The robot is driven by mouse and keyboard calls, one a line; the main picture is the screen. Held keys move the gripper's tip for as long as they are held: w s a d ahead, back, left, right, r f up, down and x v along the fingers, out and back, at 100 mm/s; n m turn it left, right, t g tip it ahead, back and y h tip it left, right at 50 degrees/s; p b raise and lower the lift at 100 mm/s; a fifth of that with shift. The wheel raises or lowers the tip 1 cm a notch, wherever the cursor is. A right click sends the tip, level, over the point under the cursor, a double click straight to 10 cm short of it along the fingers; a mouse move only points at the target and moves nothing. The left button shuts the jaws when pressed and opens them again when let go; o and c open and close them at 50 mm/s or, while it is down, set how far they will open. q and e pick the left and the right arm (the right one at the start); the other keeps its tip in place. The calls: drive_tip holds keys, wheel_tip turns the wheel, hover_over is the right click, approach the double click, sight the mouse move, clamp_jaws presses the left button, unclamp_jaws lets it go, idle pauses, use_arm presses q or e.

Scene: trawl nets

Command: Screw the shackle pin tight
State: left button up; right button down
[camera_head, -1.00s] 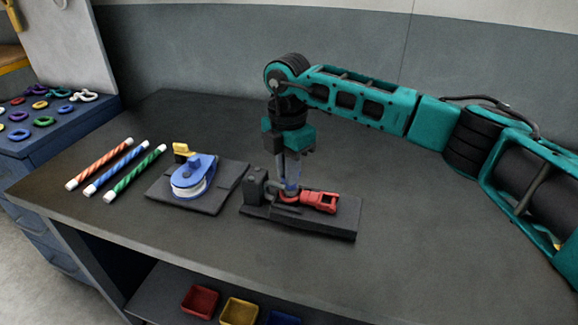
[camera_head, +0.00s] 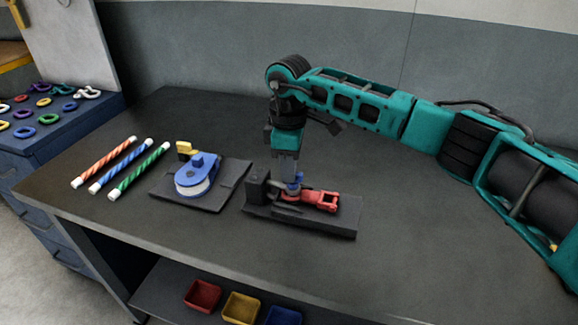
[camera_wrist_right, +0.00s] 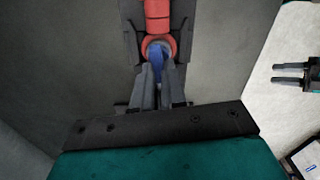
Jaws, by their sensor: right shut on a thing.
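My right gripper (camera_head: 290,176) points straight down over the dark fixture block (camera_head: 340,226) on the bench. It is shut on the blue shackle pin (camera_head: 296,185), which stands at the left end of the red fitting (camera_head: 324,201). In the right wrist view the two grey fingers (camera_wrist_right: 158,86) close on the blue pin (camera_wrist_right: 158,60), with the round red end (camera_wrist_right: 158,47) of the fitting around or behind it. The fingers hide much of the pin, and its thread cannot be seen.
A blue pulley block (camera_head: 196,178) sits on a dark pad to the left, with a yellow piece (camera_head: 186,149) behind it. Three striped rods (camera_head: 138,168) lie further left. Coloured bins (camera_head: 240,308) stand on the shelf below. The bench right of the fixture is clear.

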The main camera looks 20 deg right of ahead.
drive_tip(key=shift+w+r+m, duration=0.2)
drive_tip(key=shift+r+m, duration=0.15)
drive_tip(key=shift+m, duration=0.55)
drive_tip(key=shift+d, duration=0.1)
drive_tip(key=c, duration=1.5)
unclamp_jaws()
drive_tip(key=o, duration=0.3)
drive_tip(key=shift+s+f, duration=0.1)
drive_tip(key=shift+f, duration=0.1)
wheel_tip(320, 180, up, 13)
drive_tip(key=shift+r+b, duration=0.1)
drive_tip(key=shift+b, duration=0.3)
